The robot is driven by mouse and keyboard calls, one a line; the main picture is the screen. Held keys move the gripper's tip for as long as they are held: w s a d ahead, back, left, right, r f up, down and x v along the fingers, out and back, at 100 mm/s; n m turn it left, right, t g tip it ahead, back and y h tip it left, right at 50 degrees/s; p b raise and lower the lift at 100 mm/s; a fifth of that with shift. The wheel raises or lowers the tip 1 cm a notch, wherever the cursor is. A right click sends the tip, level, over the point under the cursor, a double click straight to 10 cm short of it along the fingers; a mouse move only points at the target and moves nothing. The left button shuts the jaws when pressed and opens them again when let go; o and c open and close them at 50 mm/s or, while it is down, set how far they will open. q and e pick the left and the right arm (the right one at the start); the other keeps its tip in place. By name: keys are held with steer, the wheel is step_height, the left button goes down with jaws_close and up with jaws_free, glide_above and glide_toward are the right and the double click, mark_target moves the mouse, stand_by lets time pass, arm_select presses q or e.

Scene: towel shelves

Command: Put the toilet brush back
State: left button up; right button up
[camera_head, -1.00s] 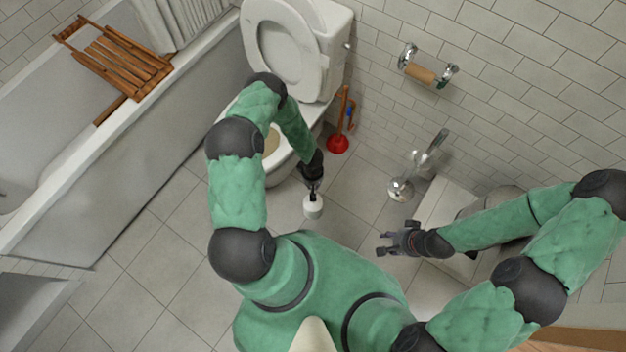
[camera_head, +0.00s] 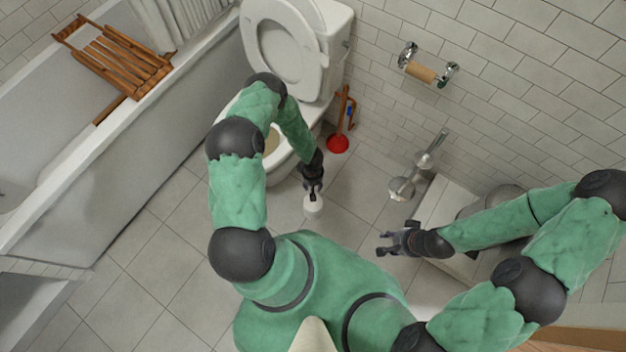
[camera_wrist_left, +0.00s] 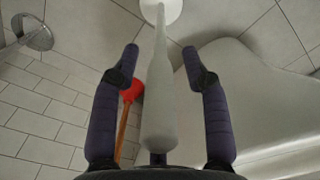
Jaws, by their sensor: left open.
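A white toilet brush (camera_head: 313,209) is on the floor in front of the toilet. In the left wrist view its pale handle (camera_wrist_left: 161,95) runs between the fingers towards a round white end (camera_wrist_left: 162,10). My left gripper (camera_head: 313,193) points down over it. In the wrist view this gripper (camera_wrist_left: 162,52) is open, one finger on each side of the handle with gaps between. My right gripper (camera_head: 382,243) is open and empty, left of the white box. I cannot tell which object is the brush's holder.
The toilet (camera_head: 285,150) stands close behind my left forearm. A red plunger (camera_head: 337,144) is by the wall. A chrome stand (camera_head: 401,189) stands near the white box (camera_head: 436,205). The bathtub (camera_head: 130,165) is at left, with open floor before it.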

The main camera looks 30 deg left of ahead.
arm_select(q)
steer(key=shift+r+p, duration=0.5)
steer(key=shift+r, duration=0.15)
step_height(320, 180, up, 12)
steer(key=p, duration=0.5)
steer(key=shift+f, duration=0.25)
steer(key=s+d+r+m+h, duration=0.3)
steer(key=s+d+r+m, duration=0.6)
steer(key=d, duration=0.5)
step_height(320, 180, up, 3)
steer(key=shift+s+d+r+h, duration=0.15)
steer(key=shift+s+d+h, duration=0.2)
steer(key=shift+s, duration=0.75)
